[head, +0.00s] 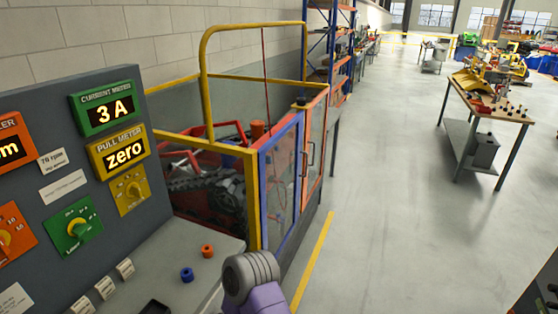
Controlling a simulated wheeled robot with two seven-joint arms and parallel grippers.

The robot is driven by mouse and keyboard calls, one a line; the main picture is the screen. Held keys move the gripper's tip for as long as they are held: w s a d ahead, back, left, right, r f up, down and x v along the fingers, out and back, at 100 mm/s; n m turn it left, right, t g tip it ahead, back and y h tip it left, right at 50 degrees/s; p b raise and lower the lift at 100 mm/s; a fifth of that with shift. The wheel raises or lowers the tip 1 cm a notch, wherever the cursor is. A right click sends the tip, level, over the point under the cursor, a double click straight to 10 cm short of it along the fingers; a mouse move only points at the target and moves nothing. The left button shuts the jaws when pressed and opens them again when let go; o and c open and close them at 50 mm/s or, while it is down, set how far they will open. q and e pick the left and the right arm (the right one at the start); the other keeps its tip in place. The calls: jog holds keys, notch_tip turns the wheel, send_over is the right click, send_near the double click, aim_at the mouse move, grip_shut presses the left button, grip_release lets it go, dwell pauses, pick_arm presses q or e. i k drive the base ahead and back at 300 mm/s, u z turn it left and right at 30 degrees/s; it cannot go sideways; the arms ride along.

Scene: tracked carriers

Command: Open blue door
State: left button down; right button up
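The blue door (281,178) is a blue-framed see-through panel on the side of a yellow-framed enclosure (252,200). It looks shut, in line with the orange-framed door (315,145) beyond it. A dark upright handle (304,166) shows near where the two doors meet, with another handle just beside it on the orange door. A grey and purple part of my arm shows at the bottom centre, in front of the enclosure's near corner. Neither gripper can be seen.
A control panel (75,160) with meters and a grey desk (190,262) stand at the left. A tracked carrier (215,190) sits inside the enclosure. Open floor lies right of the yellow floor line (314,262). A workbench (487,104) stands farther back at the right.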

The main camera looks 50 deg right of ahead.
aim_at(298, 120)
jog(key=z, duration=0.55)
jog(key=k, duration=1.3)
jog(key=z, duration=1.35)
jog(key=i, duration=1.3)
jog(key=z, duration=0.65)
jog(key=i, duration=1.95)
jog(key=u, duration=1.4)
jog(key=i, duration=1.15)
jog(key=u, duration=1.1)
